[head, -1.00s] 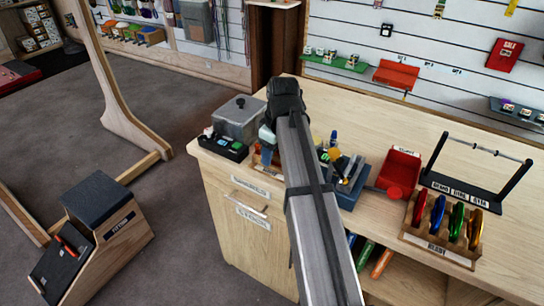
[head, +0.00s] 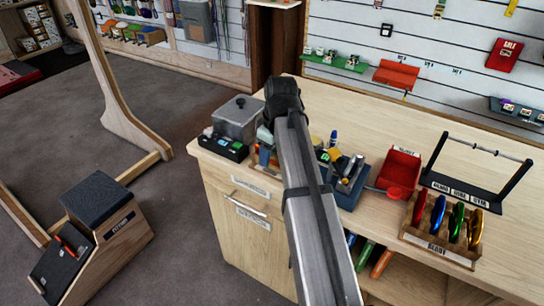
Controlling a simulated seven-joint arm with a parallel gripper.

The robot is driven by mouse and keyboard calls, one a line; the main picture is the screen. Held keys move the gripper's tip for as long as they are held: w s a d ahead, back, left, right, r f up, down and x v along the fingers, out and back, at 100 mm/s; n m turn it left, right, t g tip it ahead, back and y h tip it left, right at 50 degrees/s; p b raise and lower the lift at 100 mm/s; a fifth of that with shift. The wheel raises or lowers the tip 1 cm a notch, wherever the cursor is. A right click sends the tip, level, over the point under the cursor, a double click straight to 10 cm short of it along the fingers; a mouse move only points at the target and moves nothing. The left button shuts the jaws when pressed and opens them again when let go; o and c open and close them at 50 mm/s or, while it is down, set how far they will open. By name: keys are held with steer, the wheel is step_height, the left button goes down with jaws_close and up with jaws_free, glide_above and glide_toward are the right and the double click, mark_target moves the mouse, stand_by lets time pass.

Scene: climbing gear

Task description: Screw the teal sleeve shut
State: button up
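I cannot make out the teal sleeve; my own arm covers the middle of the wooden counter (head: 380,135), where small gear lies. My gripper is hidden behind the arm, so its fingers do not show. Several carabiners, including a red one (head: 420,208), a green one (head: 456,222), a blue one (head: 438,215) and a gold one (head: 475,229), stand in a wooden rack (head: 437,249) at the counter's right. No teal sleeve can be told on them.
A grey lidded box (head: 238,120) and a black device (head: 223,147) stand left of my arm. A blue-grey tool tray (head: 349,190), a red bin (head: 401,168) and a black stand with a bar (head: 460,185) are to the right. The counter's back is clear.

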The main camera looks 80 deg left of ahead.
steer(key=shift+r, duration=0.6)
steer(key=shift+r, duration=0.55)
steer(key=shift+w+a, duration=0.45)
steer(key=shift+f, duration=0.2)
steer(key=shift+f, duration=1.25)
steer(key=shift+s+d, duration=0.45)
steer(key=shift+d, duration=0.05)
